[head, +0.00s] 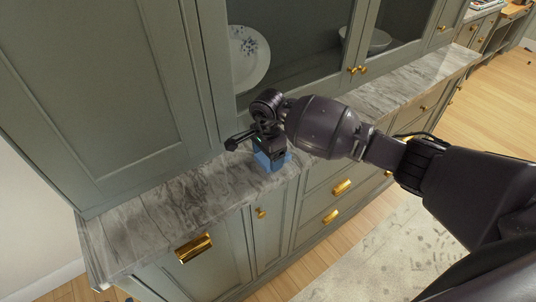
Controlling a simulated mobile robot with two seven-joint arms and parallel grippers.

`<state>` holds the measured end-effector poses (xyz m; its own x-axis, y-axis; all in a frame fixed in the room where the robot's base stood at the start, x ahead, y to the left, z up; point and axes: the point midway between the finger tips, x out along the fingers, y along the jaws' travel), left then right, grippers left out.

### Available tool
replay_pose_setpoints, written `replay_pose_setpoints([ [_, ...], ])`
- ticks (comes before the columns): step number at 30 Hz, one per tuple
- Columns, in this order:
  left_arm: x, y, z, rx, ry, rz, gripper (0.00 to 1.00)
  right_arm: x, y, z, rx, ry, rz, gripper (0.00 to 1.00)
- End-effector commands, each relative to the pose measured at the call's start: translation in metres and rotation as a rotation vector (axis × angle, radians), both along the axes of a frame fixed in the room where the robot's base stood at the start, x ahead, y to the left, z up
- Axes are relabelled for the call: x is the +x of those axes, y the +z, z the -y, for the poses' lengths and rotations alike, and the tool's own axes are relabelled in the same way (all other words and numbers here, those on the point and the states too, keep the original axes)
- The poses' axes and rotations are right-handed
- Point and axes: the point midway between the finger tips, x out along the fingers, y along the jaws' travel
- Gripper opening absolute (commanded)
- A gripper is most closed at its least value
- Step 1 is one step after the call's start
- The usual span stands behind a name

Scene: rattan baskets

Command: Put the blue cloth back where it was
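The blue cloth (265,161) lies on the grey marble counter (165,216), close to its front edge. My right gripper (268,163) points down right over the cloth and hides part of it. Its fingertips are hidden, so I cannot tell whether they are open or shut, or whether they grip the cloth. My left gripper is not in view. No rattan basket shows in this view.
Green cabinet doors (110,95) rise behind the counter. A glass-fronted cabinet holds a patterned plate (248,58) and a bowl (377,40). Drawers with brass pulls (194,247) are below. The counter left of my gripper is clear.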

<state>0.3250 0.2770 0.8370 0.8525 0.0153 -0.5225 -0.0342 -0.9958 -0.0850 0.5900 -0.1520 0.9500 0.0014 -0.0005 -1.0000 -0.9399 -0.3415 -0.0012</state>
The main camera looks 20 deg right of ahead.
Motion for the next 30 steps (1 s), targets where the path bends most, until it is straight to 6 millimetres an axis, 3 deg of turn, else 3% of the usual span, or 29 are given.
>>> replay_pose_setpoints([
  [1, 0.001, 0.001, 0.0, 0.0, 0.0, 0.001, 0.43, 0.0, 0.0, 0.0, 0.0, 0.0, 0.0, 0.82],
  [4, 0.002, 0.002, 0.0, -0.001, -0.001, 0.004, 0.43, 0.0, 0.0, 0.0, 0.0, 0.0, 0.0, 0.97],
  [16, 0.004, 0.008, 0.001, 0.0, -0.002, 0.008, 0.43, 0.0, 0.005, 0.0, 0.0, -0.001, 0.0, 0.97],
  [30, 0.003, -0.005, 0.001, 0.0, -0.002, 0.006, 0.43, 0.001, 0.088, 0.0, -0.001, 0.002, 0.004, 0.97],
])
